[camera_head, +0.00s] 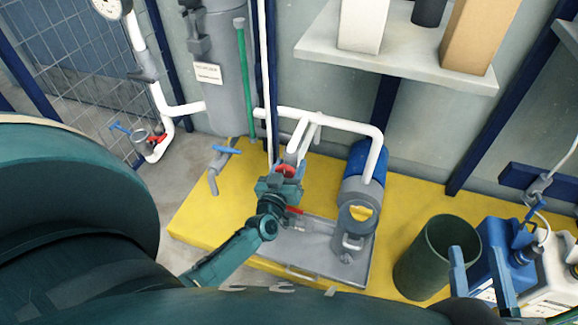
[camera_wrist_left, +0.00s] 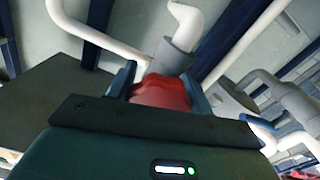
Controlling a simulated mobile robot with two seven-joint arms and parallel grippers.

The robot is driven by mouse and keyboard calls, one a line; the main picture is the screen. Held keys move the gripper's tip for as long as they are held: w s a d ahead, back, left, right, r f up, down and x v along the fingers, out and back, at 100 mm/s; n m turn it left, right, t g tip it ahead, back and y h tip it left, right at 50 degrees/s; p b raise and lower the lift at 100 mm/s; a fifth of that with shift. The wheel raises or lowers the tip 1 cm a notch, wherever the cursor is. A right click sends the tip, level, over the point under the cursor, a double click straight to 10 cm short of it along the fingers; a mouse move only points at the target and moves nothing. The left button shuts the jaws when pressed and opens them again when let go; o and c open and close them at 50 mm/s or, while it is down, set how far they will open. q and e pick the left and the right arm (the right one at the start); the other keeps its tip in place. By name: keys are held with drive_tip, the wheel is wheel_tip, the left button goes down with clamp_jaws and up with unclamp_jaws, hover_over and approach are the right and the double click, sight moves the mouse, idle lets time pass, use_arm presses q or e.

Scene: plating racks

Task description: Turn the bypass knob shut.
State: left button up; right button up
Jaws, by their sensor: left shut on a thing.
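A red knob (camera_head: 287,170) sits on the white pipework above the yellow platform, in the middle of the head view. My left gripper (camera_head: 283,177) is shut around it. In the left wrist view the red knob (camera_wrist_left: 162,92) fills the space between the two blue fingers, with a grey pipe collar and white pipe behind it. The knob's far side and any marking on it are hidden. My right gripper (camera_head: 477,250) shows at the lower right of the head view, its two blue fingers apart with nothing seen between them.
A grey tray (camera_head: 320,275) with a blue and grey pump (camera_head: 362,180) stands right of my left arm. A dark green bin (camera_head: 437,258) and blue jug (camera_head: 495,255) stand near my right gripper. A blue-handled valve (camera_head: 222,160) is to the left. A shelf (camera_head: 400,55) overhangs behind.

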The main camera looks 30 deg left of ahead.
use_arm(q)
drive_tip(key=shift+w, duration=0.1)
idle(0.3)
drive_tip(key=o, duration=1)
